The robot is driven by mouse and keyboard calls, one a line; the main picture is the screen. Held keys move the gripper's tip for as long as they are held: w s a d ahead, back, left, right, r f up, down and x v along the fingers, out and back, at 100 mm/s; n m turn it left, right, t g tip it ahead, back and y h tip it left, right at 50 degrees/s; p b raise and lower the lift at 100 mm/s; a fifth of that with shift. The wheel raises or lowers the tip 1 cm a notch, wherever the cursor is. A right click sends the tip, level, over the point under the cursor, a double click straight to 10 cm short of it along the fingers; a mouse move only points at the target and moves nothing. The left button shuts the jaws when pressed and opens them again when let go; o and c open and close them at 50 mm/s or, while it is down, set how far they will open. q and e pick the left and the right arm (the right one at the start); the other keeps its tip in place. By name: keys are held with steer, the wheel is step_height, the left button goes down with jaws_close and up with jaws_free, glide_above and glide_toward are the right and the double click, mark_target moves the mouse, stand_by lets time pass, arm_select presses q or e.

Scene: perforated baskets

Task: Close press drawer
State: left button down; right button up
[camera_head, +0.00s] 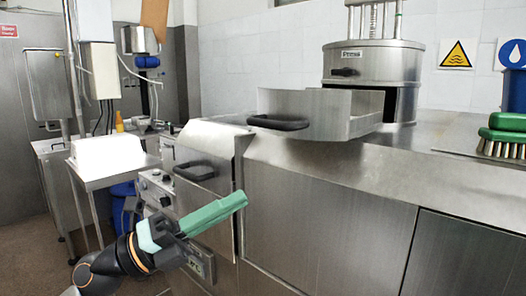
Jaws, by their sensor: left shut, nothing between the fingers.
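The press (372,66) is a round metal drum at the back of the steel counter, with a small black handle on its front. Its drawer (342,115) stands pulled out toward the left front, over the counter's front edge. The drawer has a black handle (278,122) on its front face. A dark opening shows in the press behind the drawer. My left gripper (243,198) has green fingers and is shut and empty. It is below and to the left of the drawer handle, in front of the steel cabinet, apart from the drawer. My right gripper is not in view.
A steel cabinet front (325,215) fills the lower right below the counter. A tilted panel with a black handle (195,171) is left of the drawer. A green brush (503,136) lies on the counter at right. A white block (107,153) sits on a side table.

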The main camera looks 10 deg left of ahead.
arm_select(q)
step_height(320, 180, up, 4)
steer(key=s+m+y+b, duration=0.2)
steer(key=m+y+b, duration=0.15)
steer(key=m, duration=0.35)
steer(key=t+y, duration=0.4)
steer(key=y, duration=0.1)
glide_toward(275, 131)
steer(key=p+x, duration=0.2)
steer(key=x, duration=0.5)
steer(key=shift+m+p, duration=0.3)
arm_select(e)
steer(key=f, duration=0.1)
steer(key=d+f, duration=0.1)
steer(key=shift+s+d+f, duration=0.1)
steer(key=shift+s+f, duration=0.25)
arm_select(q)
steer(key=shift+s, duration=0.1)
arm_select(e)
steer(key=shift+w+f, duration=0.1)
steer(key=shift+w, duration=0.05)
